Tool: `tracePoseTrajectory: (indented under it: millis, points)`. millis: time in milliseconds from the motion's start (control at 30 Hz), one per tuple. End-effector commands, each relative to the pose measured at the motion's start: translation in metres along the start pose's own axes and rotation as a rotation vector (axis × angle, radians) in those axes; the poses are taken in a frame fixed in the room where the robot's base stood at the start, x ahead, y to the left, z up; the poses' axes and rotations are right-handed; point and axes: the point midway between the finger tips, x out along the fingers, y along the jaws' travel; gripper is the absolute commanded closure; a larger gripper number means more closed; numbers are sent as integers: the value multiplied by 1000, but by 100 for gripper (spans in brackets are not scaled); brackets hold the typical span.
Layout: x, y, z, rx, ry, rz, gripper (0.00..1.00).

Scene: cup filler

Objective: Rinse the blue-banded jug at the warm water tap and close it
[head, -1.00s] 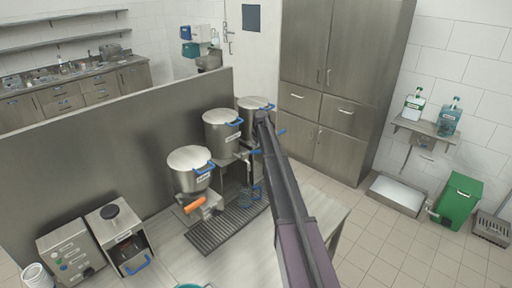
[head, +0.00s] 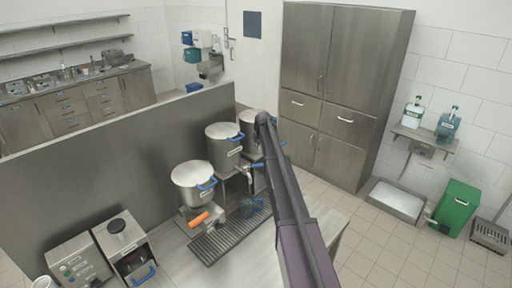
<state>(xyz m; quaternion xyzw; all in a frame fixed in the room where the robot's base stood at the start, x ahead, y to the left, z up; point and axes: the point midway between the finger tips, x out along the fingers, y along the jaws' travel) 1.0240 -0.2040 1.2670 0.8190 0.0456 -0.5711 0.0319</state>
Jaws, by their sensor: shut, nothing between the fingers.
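The middle urn has a tap with a blue lever (head: 256,166). The near urn (head: 193,184) has a tap with an orange lever (head: 199,219). The far urn (head: 247,126) is partly behind my arm. The urn labels are too small to read, so I cannot tell which tap is warm water. No water flow is visible. My arm rises across the picture; my gripper does not show.
A steel partition (head: 110,170) runs behind the urns. Steel boxes (head: 122,245) stand at the counter's left end. A tall cabinet (head: 335,95) stands beyond. At right are a shelf with bottles (head: 424,140), a floor basin (head: 397,199) and a green bin (head: 455,207). The tiled floor between is clear.

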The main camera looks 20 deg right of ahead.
Motion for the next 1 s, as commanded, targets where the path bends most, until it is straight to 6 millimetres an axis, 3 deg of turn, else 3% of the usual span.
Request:
tracePoseTrajectory:
  millis: [300, 867, 900, 1000]
  points:
    - [-24, -1, -1, 0, 0, 0, 100]
    - [-28, -3, 0, -1, 0, 0, 100]
    - [-28, -3, 0, -1, 0, 0, 97]
    - [-27, -3, 1, -1, 0, -1, 67]
